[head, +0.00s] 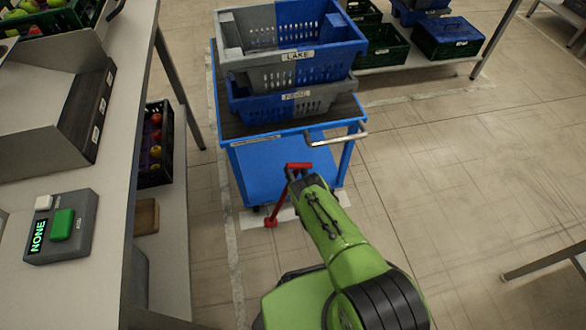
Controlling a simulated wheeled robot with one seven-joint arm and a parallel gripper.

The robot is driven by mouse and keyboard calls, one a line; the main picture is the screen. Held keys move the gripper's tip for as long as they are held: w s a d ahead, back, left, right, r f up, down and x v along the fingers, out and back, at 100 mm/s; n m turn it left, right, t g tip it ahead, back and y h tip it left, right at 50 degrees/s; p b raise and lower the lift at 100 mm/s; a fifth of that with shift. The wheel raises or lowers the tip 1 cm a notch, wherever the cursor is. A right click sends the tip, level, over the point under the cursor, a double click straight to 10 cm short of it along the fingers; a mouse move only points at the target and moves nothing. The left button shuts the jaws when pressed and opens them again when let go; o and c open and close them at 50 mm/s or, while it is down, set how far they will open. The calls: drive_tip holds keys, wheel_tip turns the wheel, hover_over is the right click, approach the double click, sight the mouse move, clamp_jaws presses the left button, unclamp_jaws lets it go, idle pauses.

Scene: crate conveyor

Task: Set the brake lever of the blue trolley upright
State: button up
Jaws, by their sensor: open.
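The blue trolley (270,165) stands ahead, with crates stacked on its dark top. Its red brake lever (281,197) is at the near side, low down. The lever runs from a red foot (270,223) near the floor up and to the right to a red crossbar (299,165), so it looks tilted in this view. My green arm reaches in from the bottom right. The dark end of my gripper (303,179) is just below and right of the crossbar. My gripper is open; its fingertips are mostly hidden by my arm, and I cannot tell whether they touch the lever.
A grey-blue crate labelled LAKE (290,75) sits on another crate (290,105). The trolley's push handle (325,140) juts out just above my gripper. A table with a button box (60,227) lines the left. Floor at right is mostly clear.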

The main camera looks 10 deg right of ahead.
clamp_jaws()
drive_tip(key=shift+a+r, duration=0.15)
drive_tip(key=shift+a, duration=0.15)
drive_tip(key=a+r+n+p, duration=0.1)
drive_tip(key=a+n+p, duration=0.1)
drive_tip(key=a, duration=0.9)
drive_tip(key=shift+a+r+n+g+h, duration=0.3)
drive_tip(key=shift+a+n+g, duration=0.1)
drive_tip(key=shift+n, duration=0.3)
unclamp_jaws()
drive_tip(key=shift+a, duration=0.2)
drive_tip(key=shift+d+f, duration=0.1)
drive_tip(key=shift+f, duration=0.05)
